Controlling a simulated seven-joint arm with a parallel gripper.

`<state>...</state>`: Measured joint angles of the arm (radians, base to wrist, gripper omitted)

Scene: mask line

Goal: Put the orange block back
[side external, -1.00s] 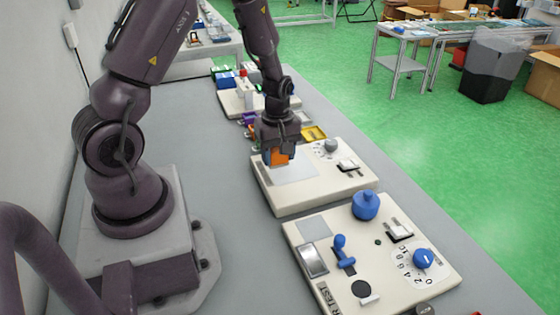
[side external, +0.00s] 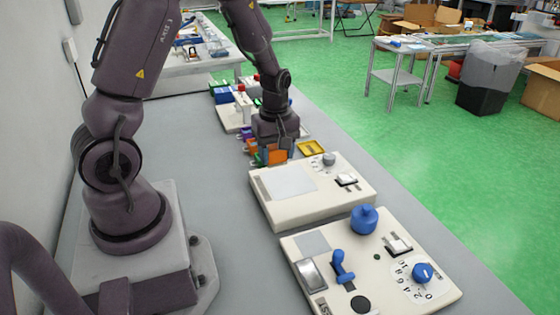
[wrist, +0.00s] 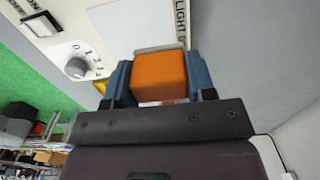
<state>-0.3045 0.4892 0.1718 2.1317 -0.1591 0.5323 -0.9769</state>
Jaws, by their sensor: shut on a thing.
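The orange block (wrist: 160,76) sits between the two blue-grey fingers of my gripper (wrist: 159,82) in the wrist view. In the side external view my gripper (side external: 277,150) points down with the orange block (side external: 275,156) at its fingertips. It is just beyond the far edge of the nearer-middle cream panel, beside purple and orange-toned pieces. My gripper is shut on the block. The fingers and the arm partly hide what lies beneath, so I cannot tell whether the block touches anything below.
The cream panel (side external: 325,196) with a grey pad, knob and switch stands in front of my gripper. Another panel (side external: 385,286) with blue controls is nearer. A yellow tray (side external: 312,148) lies right of my gripper. Blue and green bins (side external: 222,95) stand farther back.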

